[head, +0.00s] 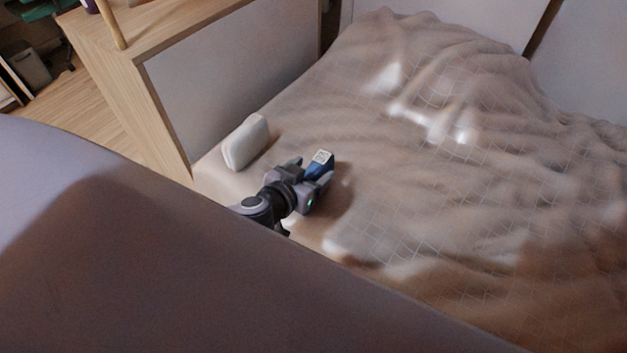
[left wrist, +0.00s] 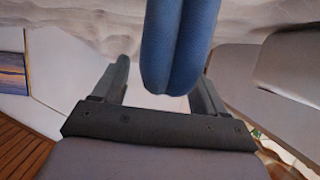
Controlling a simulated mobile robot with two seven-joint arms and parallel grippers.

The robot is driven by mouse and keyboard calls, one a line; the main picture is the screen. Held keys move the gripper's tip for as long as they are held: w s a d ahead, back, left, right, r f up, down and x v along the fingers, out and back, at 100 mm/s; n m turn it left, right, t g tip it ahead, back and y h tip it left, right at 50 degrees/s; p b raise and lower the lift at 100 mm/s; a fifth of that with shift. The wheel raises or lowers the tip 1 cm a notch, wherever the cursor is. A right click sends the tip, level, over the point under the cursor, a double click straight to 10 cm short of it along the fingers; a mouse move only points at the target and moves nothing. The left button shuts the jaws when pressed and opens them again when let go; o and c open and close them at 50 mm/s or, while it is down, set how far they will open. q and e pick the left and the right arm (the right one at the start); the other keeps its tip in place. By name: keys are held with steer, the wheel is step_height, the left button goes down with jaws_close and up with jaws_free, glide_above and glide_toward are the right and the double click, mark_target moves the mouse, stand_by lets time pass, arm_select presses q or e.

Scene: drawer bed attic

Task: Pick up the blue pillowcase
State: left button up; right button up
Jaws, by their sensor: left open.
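In the left wrist view the pillowcase (left wrist: 180,45) hangs down from the top edge as a rounded blue fold between the open fingers (left wrist: 162,70). Gaps show beside it, so the fingers do not look closed on it. Its far end is cut off there. My right gripper is out of view.
A pale cushion-like block (head: 246,142) lies on the bed just left of the gripper. The rumpled beige bedcover (head: 450,190) spreads to the right. A wooden cabinet (head: 160,80) borders the bed at left. A large dark purplish surface (head: 150,260) fills the lower left foreground.

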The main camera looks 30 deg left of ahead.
arm_select(q)
jaws_close()
